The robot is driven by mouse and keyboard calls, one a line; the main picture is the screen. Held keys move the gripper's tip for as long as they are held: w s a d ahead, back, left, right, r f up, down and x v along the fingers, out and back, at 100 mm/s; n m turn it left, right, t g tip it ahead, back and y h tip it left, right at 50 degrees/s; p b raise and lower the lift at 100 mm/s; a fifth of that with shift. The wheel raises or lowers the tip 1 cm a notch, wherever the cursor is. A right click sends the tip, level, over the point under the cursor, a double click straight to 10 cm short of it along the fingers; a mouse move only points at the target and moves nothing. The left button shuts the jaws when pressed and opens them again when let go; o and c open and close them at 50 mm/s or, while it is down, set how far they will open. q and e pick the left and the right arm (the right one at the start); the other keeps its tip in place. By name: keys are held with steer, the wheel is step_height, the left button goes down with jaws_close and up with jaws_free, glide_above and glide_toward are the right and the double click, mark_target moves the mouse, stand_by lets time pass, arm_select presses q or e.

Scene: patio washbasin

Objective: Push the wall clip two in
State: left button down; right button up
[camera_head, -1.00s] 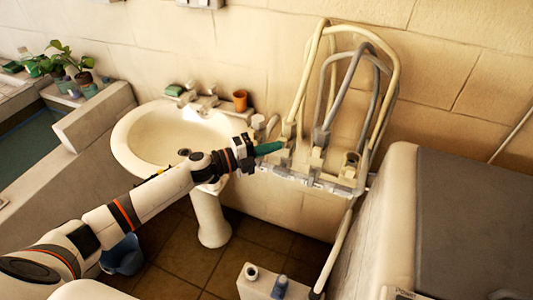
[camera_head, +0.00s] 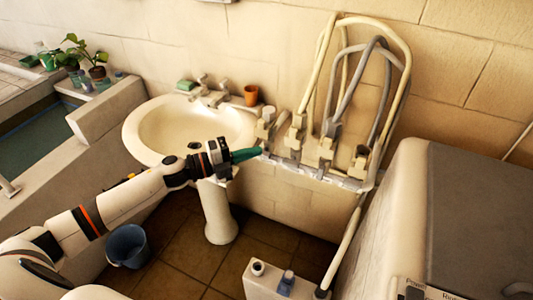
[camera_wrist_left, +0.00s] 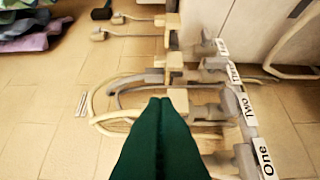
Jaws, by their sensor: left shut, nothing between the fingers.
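Wall clip two (camera_head: 297,133) is the second pale clip from the left on the wall rail, with a cream hose rising from it. In the left wrist view a grey block (camera_wrist_left: 232,102) sits beside the label "Two" (camera_wrist_left: 247,110). My left gripper (camera_head: 257,153) has green fingers, shut and empty, pointing at the rail's left end, left of and below clip two. Its fingers (camera_wrist_left: 165,103) fill the lower middle of the wrist view and hide part of the hoses. Whether clip two is pushed in cannot be told. My right gripper is not in view.
Other clips (camera_head: 267,122) (camera_head: 327,148) sit on both sides along the rail. The washbasin (camera_head: 135,130) is left of the rail and a grey-topped machine (camera_head: 470,210) is to its right. A pale container (camera_head: 262,285) stands below. A blue bucket (camera_head: 127,245) is on the floor.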

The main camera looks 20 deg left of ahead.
arm_select(q)
steer(key=v, duration=0.3)
steer(key=shift+s+r+b, duration=0.2)
steer(key=shift+s+b, duration=0.2)
steer(key=shift+s, duration=0.05)
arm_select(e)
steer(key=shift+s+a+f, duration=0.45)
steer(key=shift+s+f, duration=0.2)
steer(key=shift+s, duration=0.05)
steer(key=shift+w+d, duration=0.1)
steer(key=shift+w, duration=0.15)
